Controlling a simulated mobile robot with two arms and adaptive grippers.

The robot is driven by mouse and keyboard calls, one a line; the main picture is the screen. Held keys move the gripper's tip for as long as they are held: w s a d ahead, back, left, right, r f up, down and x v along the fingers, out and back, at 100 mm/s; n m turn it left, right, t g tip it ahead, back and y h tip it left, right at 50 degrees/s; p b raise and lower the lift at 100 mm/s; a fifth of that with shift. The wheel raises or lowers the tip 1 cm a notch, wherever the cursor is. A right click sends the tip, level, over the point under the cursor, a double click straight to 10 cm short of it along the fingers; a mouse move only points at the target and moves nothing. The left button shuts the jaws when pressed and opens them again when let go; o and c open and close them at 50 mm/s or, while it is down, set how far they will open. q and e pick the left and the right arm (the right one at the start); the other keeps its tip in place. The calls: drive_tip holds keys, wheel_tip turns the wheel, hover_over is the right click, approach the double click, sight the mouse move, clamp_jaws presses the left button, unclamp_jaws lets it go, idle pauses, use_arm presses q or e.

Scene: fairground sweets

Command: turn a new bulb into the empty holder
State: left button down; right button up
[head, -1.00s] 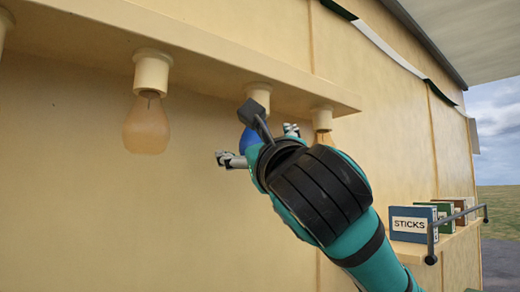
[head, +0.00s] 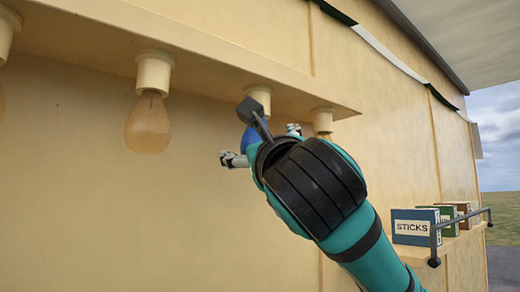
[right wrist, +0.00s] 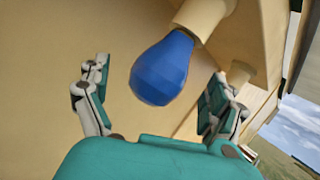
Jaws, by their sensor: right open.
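A blue bulb (right wrist: 163,68) hangs from a cream holder (right wrist: 202,16) in the right wrist view, its upper end meeting the holder's mouth. How deep it sits in there I cannot tell. In the head view the bulb (head: 249,139) is mostly hidden behind my right gripper, under its holder (head: 260,97). My right gripper (head: 262,144) is open below the holder. In the right wrist view its fingers stand on either side of the bulb, with a clear gap at each side. My left gripper is not in view.
An amber bulb (head: 148,124) hangs to the left, another (head: 322,121) close to the right of my gripper. The holders are under a cream ledge (head: 205,65) along the wall. A shelf at the right carries boxes, one marked STICKS (head: 413,227), behind a dark rail (head: 464,216).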

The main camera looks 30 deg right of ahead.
drive_tip(key=shift+w+d, duration=0.1)
drive_tip(key=shift+w, duration=0.25)
drive_tip(key=shift+w+d+b, duration=0.25)
drive_tip(key=shift+w+b, duration=0.05)
drive_tip(key=shift+w, duration=0.2)
drive_tip(key=c, duration=1.3)
